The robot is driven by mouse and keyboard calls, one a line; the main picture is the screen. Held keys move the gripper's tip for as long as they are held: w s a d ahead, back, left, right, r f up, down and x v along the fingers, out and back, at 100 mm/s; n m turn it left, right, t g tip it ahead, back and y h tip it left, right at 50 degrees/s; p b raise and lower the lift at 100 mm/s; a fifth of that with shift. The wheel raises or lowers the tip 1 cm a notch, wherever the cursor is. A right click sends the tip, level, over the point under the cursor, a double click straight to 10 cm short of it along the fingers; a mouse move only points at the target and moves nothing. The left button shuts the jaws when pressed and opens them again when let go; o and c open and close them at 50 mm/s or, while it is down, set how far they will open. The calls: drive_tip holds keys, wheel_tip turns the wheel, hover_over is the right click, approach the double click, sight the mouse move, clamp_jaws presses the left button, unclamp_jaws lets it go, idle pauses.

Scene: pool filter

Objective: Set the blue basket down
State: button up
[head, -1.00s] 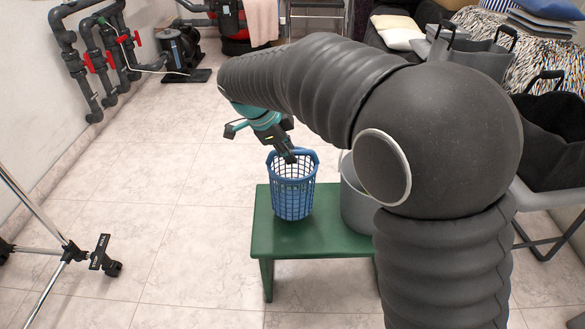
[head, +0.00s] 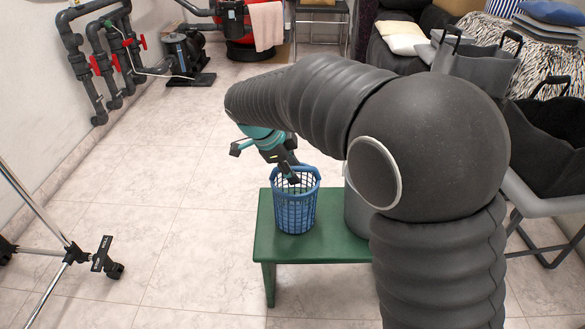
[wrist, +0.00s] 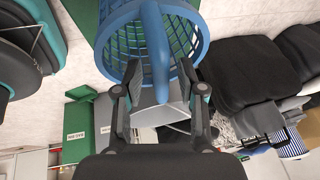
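The blue basket (head: 296,208) is a mesh basket with a hoop handle. It is upright over the left part of the green bench (head: 335,250) and appears to stand on it. My gripper (head: 290,178) reaches down at the basket's rim from the upper left. In the wrist view, the two fingers of my gripper (wrist: 159,78) are spread, one on each side of the blue handle (wrist: 157,50), with a gap visible beside it. The basket's mesh (wrist: 120,45) shows behind the handle. The exact contact of its base with the bench is hard to see.
A grey bucket (head: 357,212) stands right of the basket on the bench, partly hidden by my arm. Black-and-grey bags (head: 555,140) are at the right. A wheeled metal stand (head: 68,252) is at the left. The tiled floor (head: 190,220) left of the bench is clear.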

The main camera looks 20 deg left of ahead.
drive_tip(key=shift+r, duration=0.1)
drive_tip(key=p+v, duration=0.1)
drive_tip(key=v, duration=1.1)
drive_tip(key=shift+p, duration=0.4)
drive_tip(key=s+d+r+n+y, duration=0.1)
drive_tip(key=s+d+n, duration=0.1)
drive_tip(key=d, duration=0.6)
drive_tip(key=s+d+r+n+y, duration=0.1)
drive_tip(key=d+n, duration=0.2)
drive_tip(key=d, duration=0.4)
drive_tip(key=s+d+r+n, duration=0.2)
drive_tip(key=d, duration=0.6)
drive_tip(key=s+d+f+n+t, duration=0.1)
drive_tip(key=s+d+f+n, duration=0.2)
drive_tip(key=s+d, duration=0.3)
drive_tip(key=s+d+f+n+t+y, duration=0.1)
drive_tip(key=s+d+f+n, duration=0.2)
drive_tip(key=s+d+n, duration=0.2)
drive_tip(key=shift+s+d+y, duration=0.3)
drive_tip(key=shift+s+d, duration=0.75)
